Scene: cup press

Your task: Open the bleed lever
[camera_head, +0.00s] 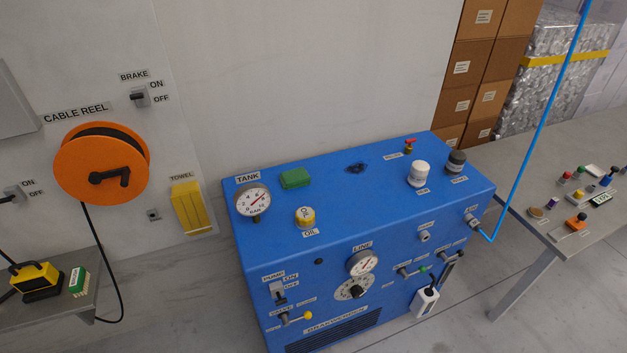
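A blue machine (330,215) stands in the middle of the head view. Its labels are mostly too small to read, so I cannot tell for sure which handle is the bleed lever. A small red-handled valve (409,144) stands at the back of the top. Neither gripper shows in this view.
The front also has a pump switch (279,292), a line gauge (362,263) and a dial (354,287). A white bottle (425,302) hangs under the green-tipped lever. A blue hose (537,130) rises from the right side. A grey table (535,220) stands right; the floor in front is clear.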

